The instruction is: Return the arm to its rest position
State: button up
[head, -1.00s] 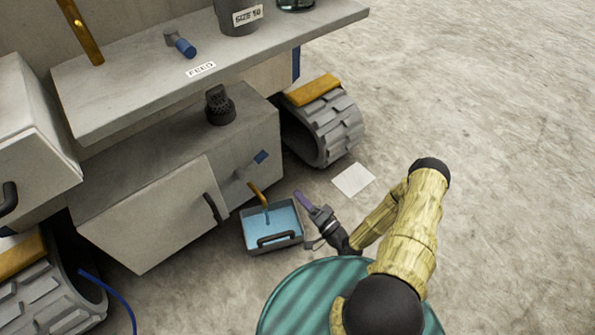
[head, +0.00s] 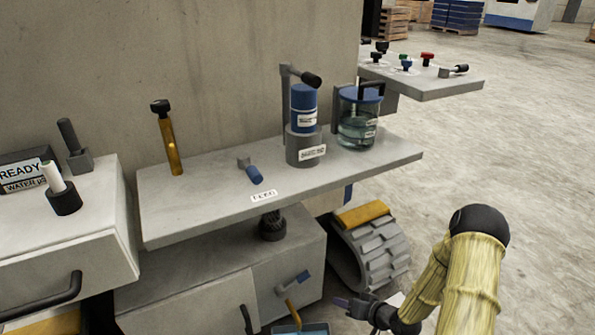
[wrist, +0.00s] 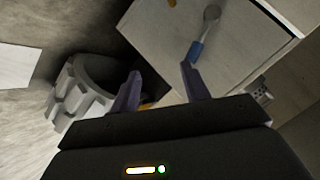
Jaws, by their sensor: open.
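My arm (head: 468,275) has a yellow fabric-like sleeve and dark joints and stands at the lower right of the head view.
A grey shelf (head: 210,205) overhangs the lower cabinet (head: 190,290). It carries a blue canister (head: 303,105) and a glass jar (head: 358,130). A tray (head: 300,329) is at the bottom edge. A second shelf (head: 440,85) juts out at right. Open floor (head: 540,150) lies to the right.

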jog(key=s+d+r+n+g+h+p, duration=0.1)
jog(key=s+d+r+g+h+p, duration=0.15)
jog(key=r, duration=0.65)
jog(key=s+d+r+g+h+p, duration=0.1)
jog(key=r+h, duration=0.3)
jog(key=r, duration=0.6)
jog(key=s+a+r+m+g+p, duration=0.1)
jog(key=s+a+r+g+p, duration=0.25)
jog(key=s+r, duration=1)
notch_tip(320, 180, up, 38)
jog(key=t+p, duration=0.1)
jog(key=p, duration=3.7)
jog(key=shift+w+d+h, duration=0.2)
jog(key=shift+w+h, duration=0.05)
jog(key=shift+h, duration=0.1)
jog(key=shift+c, duration=0.5)
